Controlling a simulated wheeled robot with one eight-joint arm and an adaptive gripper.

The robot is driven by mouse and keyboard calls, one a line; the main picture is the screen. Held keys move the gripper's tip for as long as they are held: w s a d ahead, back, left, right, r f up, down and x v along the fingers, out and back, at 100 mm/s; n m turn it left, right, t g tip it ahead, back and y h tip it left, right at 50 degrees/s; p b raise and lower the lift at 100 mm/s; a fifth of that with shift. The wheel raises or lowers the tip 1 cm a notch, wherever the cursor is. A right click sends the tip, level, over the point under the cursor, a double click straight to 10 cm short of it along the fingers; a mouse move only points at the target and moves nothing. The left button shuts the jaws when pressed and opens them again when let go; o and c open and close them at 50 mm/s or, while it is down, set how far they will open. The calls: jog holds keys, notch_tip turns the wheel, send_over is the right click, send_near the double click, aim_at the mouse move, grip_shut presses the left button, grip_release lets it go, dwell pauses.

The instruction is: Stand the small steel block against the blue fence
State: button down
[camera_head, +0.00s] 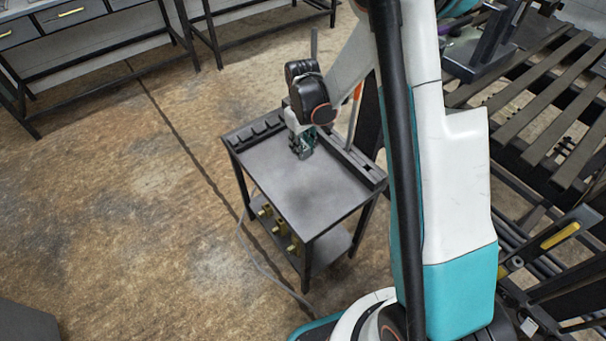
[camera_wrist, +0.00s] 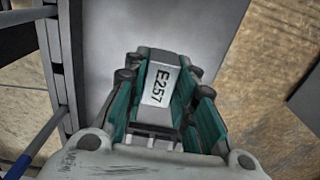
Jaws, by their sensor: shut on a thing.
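My gripper (camera_head: 302,146) is low over the top of a dark grey cart (camera_head: 310,200), near its far side. In the wrist view my gripper's teal fingers (camera_wrist: 166,60) are shut on a grey block with a white label reading E257 (camera_wrist: 160,86), which looks like the small steel block. The block sits between both fingers, and its lower part is hidden. I cannot tell whether it touches the cart top. I cannot make out a blue fence in either view.
The cart has a raised, notched rim (camera_head: 255,132) at the far left and a slotted strip (camera_head: 358,168) on the right. Its middle is clear. Several yellow items (camera_head: 280,226) are on the lower shelf. A slatted rack (camera_head: 545,100) stands to the right.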

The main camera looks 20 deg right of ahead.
aim_at(303, 178)
notch_tip(303, 178, down, 12)
jog(key=b, duration=0.4)
jog(key=shift+f, duration=0.15)
jog(key=c, duration=1.3)
grip_release()
